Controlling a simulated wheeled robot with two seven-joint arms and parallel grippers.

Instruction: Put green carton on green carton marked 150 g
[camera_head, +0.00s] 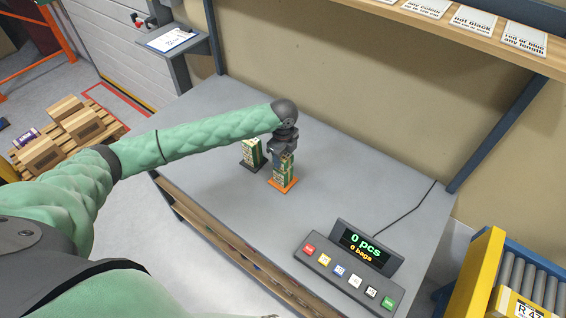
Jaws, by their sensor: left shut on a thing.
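My left gripper (283,152) points down over the bench, above an orange mat (281,187). It is shut on a green carton (286,163), which its fingers partly hide. Right below, green carton surface (281,177) continues down to the orange mat. The held carton appears to be on or just above a second carton there; I cannot tell whether they touch. Another green carton (251,153) stands upright on a dark mat (249,166) just left of the gripper. The carton labels are too small to read. My right gripper is not in view.
A counter console (352,254) reading "0 pcs, 0 bags" with coloured buttons stands at the bench's front right. The grey bench top (345,170) is clear to the right of the gripper. A shelf with cards (472,22) hangs above the back.

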